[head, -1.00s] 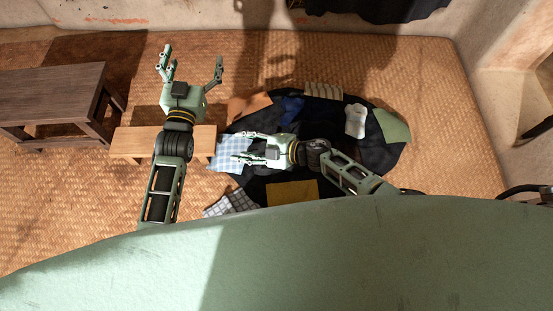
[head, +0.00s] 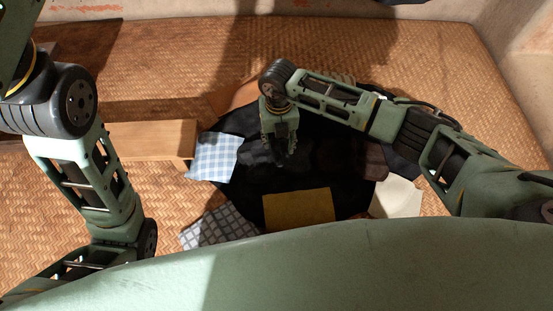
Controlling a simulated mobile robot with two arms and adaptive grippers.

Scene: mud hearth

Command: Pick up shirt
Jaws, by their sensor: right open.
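Several cloths lie on a dark round spread (head: 330,180) on the floor; I cannot tell which one is the shirt. A blue-and-white checked cloth (head: 215,157) lies at its left edge. A mustard cloth (head: 297,208) lies at its near side, a grey plaid cloth (head: 218,228) at the near left. A pale cloth (head: 398,197) is at the near right, partly hidden. My right gripper (head: 282,160) is open and points down over the dark cloth, right of the checked one; contact is unclear. My left gripper's fingers are outside the picture, at the upper left.
A low wooden bench (head: 150,140) stands left of the spread, behind my left arm. An orange-brown cloth (head: 235,97) lies at the far side, partly hidden. My right forearm covers the far right of the spread. Woven matting (head: 180,60) is clear at the back.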

